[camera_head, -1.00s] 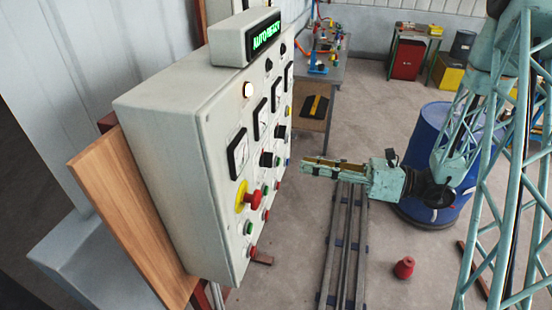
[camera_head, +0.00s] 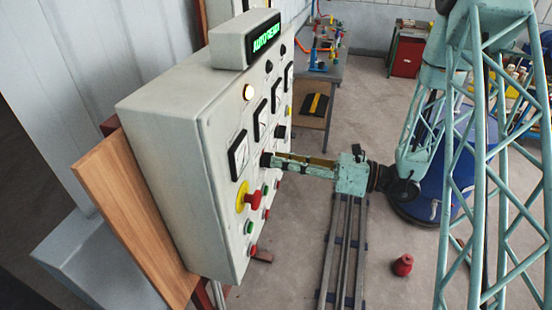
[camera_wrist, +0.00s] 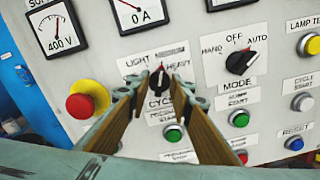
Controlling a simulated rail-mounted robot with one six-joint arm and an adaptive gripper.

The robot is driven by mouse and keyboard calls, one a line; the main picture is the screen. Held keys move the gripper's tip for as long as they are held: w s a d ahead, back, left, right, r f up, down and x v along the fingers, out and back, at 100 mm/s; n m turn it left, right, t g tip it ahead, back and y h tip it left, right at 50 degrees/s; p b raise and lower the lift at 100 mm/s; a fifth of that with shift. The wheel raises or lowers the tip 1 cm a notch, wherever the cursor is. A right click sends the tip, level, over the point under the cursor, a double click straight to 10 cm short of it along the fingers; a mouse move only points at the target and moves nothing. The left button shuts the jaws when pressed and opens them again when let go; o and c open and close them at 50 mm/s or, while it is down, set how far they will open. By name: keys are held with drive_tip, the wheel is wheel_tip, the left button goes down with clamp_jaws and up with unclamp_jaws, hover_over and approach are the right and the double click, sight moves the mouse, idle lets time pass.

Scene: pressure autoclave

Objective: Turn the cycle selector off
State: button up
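The cycle selector is a black knob (camera_wrist: 160,82) with a red mark, above a "CYCLE" label and between "LIGHT" and "HEAVY". In the wrist view its pointer looks roughly upright, but I cannot read its exact setting. In the head view the knob (camera_head: 265,159) is at the tip of my gripper (camera_head: 276,160), which points straight at the panel. In the wrist view my gripper (camera_wrist: 160,84) is open, with one tan-padded finger on each side of the knob. I cannot tell whether the fingers touch it.
The mode knob (camera_wrist: 240,62), pointing at AUTO, is to the right. A red emergency button (camera_wrist: 83,103) on yellow is to the left. Green buttons (camera_wrist: 173,133) sit below the selector. A lit display (camera_head: 263,37) tops the grey panel (camera_head: 165,105).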

drive_tip(key=shift+x, duration=0.95)
clamp_jaws()
